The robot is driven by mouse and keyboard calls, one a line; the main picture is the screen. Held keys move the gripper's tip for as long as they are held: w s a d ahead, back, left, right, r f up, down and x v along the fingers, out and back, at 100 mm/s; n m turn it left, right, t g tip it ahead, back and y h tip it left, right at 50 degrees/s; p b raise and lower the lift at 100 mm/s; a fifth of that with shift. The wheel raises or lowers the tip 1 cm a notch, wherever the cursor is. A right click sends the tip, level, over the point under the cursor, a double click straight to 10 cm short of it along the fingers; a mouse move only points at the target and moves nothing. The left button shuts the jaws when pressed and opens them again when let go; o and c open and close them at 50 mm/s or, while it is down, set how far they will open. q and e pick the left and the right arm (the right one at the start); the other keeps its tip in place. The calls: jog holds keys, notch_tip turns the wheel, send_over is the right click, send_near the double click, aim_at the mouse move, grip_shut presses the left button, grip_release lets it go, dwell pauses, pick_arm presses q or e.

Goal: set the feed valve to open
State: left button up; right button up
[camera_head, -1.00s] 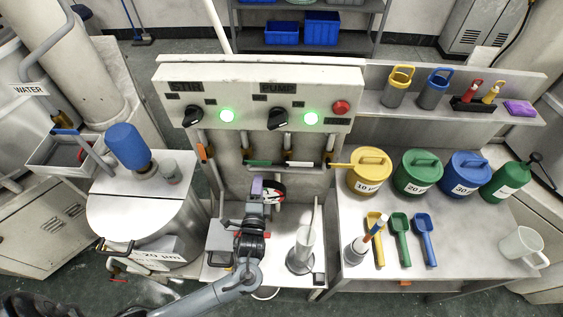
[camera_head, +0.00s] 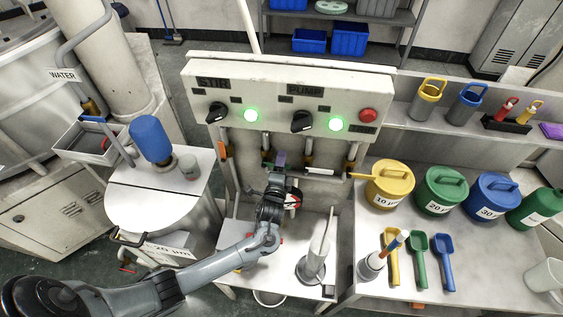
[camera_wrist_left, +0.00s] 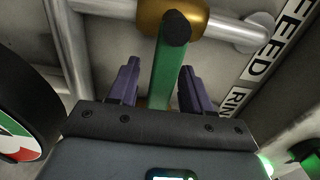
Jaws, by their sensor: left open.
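The feed valve shows in the left wrist view as a brass body (camera_wrist_left: 172,16) on a grey pipe, with a green lever (camera_wrist_left: 166,72). The lever reaches down the picture, crosswise to the pipe there. A FEED label (camera_wrist_left: 270,60) is to its right. My left gripper (camera_wrist_left: 160,78) is open, its two purple fingers on either side of the lever, with gaps visible. In the head view my left gripper (camera_head: 281,160) is in front of the pipework under the control panel and hides the lever. My right gripper is not in view.
The panel (camera_head: 270,75) above has two black knobs, two lit green lamps and a red button. A round gauge (camera_wrist_left: 22,125) with red and green bands is close left of the gripper. A clear cylinder (camera_head: 318,250) stands below right. Lidded pots (camera_head: 390,190) stand further right.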

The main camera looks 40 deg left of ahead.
pick_arm(q)
jog(key=shift+w+a, duration=0.1)
jog(key=shift+w, duration=0.1)
grip_shut()
dwell(0.3)
